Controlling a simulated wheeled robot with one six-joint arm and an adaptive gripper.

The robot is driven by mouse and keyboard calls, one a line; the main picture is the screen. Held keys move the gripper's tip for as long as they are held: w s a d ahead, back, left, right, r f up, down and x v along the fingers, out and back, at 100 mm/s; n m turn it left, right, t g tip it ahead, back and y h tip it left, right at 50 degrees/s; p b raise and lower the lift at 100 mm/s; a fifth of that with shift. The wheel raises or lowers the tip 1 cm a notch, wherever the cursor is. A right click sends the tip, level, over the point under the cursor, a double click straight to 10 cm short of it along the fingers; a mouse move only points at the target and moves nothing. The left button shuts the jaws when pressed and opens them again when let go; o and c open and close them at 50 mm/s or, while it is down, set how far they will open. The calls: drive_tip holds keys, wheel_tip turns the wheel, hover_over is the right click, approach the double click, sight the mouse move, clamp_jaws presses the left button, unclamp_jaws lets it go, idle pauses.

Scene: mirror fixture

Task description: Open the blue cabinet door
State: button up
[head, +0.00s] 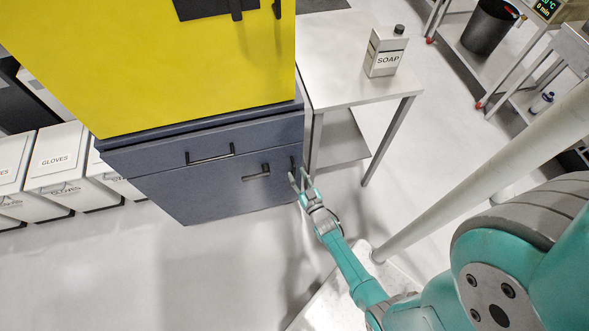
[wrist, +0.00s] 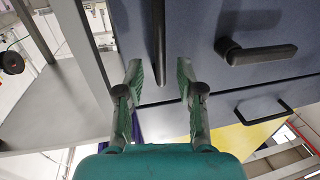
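The blue cabinet (head: 190,192) stands under a yellow unit in the head view. Its door front has a dark lever handle (head: 257,173) and a dark upright bar handle (head: 293,163) near the right edge. In the wrist view the lever (wrist: 262,52) is at upper right and the bar (wrist: 158,40) at upper middle. My gripper (head: 298,176) is open at the cabinet's right front edge. In the wrist view the bar shows between its two fingertips (wrist: 158,68). The fingers look apart from the bar; I cannot tell its exact depth between them. The lever lies to one side.
A drawer with a dark handle (head: 211,155) sits above the door. The yellow unit (head: 150,60) rests on top. A metal table (head: 345,90) with a soap bottle (head: 385,52) stands close at right. White glove bins (head: 58,160) stand at left. Floor in front is clear.

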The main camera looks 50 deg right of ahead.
sight(294, 170)
drive_tip(key=shift+x, duration=1.55)
clamp_jaws()
